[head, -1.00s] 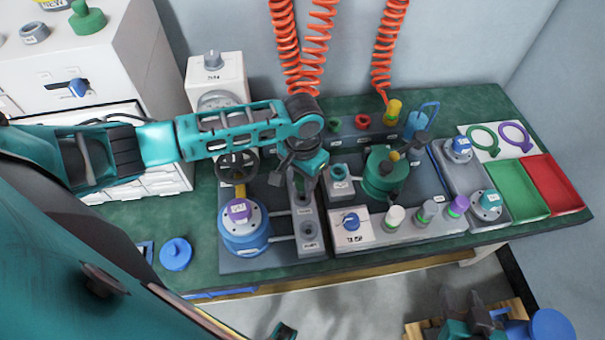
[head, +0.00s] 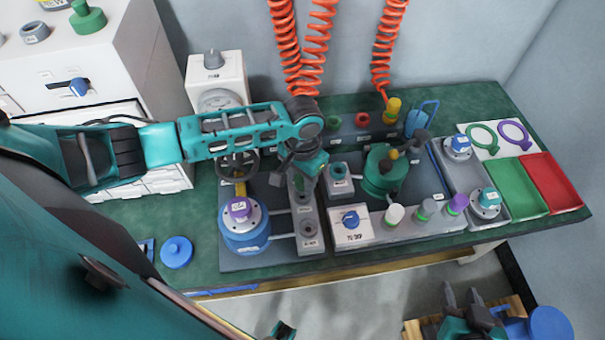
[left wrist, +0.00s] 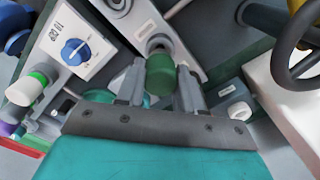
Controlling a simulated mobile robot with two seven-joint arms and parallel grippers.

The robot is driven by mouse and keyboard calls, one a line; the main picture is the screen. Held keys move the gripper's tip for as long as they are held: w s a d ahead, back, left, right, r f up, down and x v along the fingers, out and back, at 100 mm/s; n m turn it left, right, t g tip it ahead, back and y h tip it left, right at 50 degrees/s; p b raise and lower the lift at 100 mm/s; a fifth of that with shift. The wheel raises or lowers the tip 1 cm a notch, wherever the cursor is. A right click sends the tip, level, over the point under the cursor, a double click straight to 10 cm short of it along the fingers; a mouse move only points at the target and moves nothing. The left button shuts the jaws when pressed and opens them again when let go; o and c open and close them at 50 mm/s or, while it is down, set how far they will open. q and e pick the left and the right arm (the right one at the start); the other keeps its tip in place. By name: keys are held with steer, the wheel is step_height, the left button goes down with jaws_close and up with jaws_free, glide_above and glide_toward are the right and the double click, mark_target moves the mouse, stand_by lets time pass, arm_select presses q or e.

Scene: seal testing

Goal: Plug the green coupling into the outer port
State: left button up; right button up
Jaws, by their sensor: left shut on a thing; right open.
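The green coupling (left wrist: 160,74) is between the fingers of my left gripper (left wrist: 160,92) in the left wrist view. My left gripper (head: 301,178) is shut on it, above the back part of the grey port block (head: 322,243) in the head view. One end of the coupling points at a round port (left wrist: 157,42); I cannot tell whether it is seated in it. Two ports, a middle one (head: 306,227) and a front one (head: 309,244), show uncovered nearer the table's front edge. My right gripper (head: 464,304) is open and empty at the lower right, away from the block.
A blue vessel with a purple cap (head: 243,232) stands left of the block. A small grey fitting (head: 340,182), a dial panel (head: 350,222) and a green vessel (head: 382,178) stand to its right. Orange coiled hoses (head: 287,50) hang behind. Green and red trays (head: 552,184) lie far right.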

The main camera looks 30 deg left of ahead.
arm_select(q)
steer(key=shift+f, duration=1.1)
steer(key=o, duration=1.2)
steer(key=shift+c, duration=0.2)
step_height(320, 180, up, 13)
steer(key=p, duration=0.2)
steer(key=shift+f, duration=0.1)
steer(key=s+d+f+t+h, duration=0.35)
steer(key=d+f+t, duration=0.3)
steer(key=d, duration=0.25)
steer(key=s+a+f+t+y, duration=0.1)
steer(key=s+a+t, duration=0.3)
steer(key=s+a, duration=0.2)
steer(key=shift+s+a+f, duration=0.15)
steer(key=shift+s+a, duration=0.05)
steer(key=shift+a, duration=0.2)
